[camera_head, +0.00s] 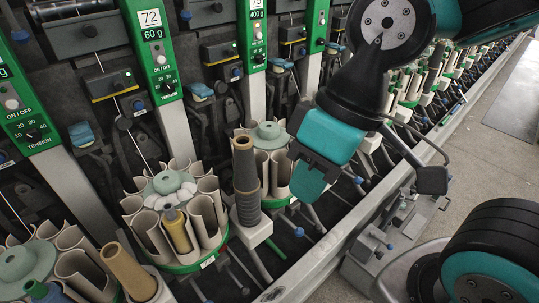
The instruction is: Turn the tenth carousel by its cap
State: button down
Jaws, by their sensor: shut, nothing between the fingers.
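Several carousels of cream, upright open tubes stand along the machine, each with a pale green cap in its middle. The nearest cap to my gripper (307,187) is the cap (267,132) of the carousel behind the dark cone, just left of the gripper. Another carousel (147,234) with its cap (167,183) stands at centre left, and a third cap (22,262) is at the lower left. No number marks the tenth one. My teal gripper points down, shut and apparently empty; it partly covers the nearest carousel's right side. Contact cannot be told.
A dark cone (246,180) stands upright between two carousels, close to my gripper. A tan cone (128,270) stands lower left. A metal rail (310,268) runs along the front; grey floor (480,140) is open at right.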

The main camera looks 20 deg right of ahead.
aim_at(271, 145)
jog(key=u, duration=0.5)
jog(key=k, duration=1.2)
jog(key=u, duration=0.1)
jog(key=i, duration=0.35)
jog(key=z, duration=0.75)
jog(key=i, duration=1.1)
jog(key=u, duration=0.2)
